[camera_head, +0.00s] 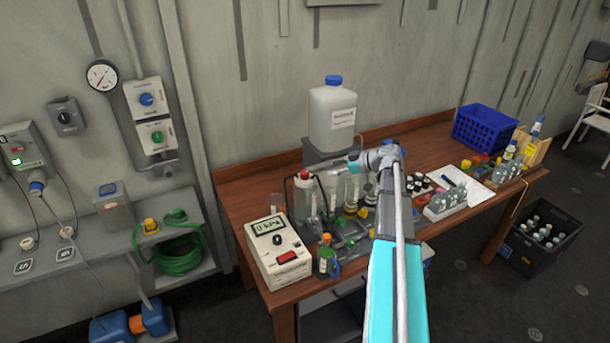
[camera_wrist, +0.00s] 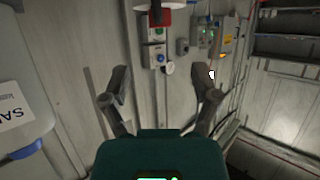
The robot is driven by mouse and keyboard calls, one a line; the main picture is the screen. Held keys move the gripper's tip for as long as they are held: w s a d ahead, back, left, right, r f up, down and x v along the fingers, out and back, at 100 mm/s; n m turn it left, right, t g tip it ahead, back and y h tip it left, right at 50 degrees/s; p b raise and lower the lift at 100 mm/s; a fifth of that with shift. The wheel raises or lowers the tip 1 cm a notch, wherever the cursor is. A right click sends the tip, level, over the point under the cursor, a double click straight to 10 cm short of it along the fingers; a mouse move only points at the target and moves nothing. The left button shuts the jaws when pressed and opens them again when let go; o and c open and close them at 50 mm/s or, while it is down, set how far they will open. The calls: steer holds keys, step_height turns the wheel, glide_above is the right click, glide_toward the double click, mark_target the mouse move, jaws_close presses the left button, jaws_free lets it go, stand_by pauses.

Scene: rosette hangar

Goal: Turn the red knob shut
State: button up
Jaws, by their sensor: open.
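No red knob can be made out for sure. In the head view the blue-knob box (camera_head: 147,98) hangs above a green-knob box (camera_head: 157,136), and nothing red shows there. My gripper (camera_wrist: 162,88) is open and empty, its fingers apart with bare wall between them. In the head view my gripper (camera_head: 342,168) is over the bench, small and partly hidden, well right of the boxes.
The wooden bench (camera_head: 240,203) holds a white meter with a red switch (camera_head: 277,250), bottles and a large white jug (camera_head: 332,117). A gauge (camera_head: 102,75) and black-knob box (camera_head: 67,116) are on the wall.

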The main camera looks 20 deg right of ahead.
mark_target(306, 172)
steer(key=b+x, duration=0.4)
steer(key=x, duration=0.7)
steer(key=shift+w+f, duration=0.1)
steer(key=shift+c, duration=0.3)
jaws_close()
steer(key=shift+d, duration=0.1)
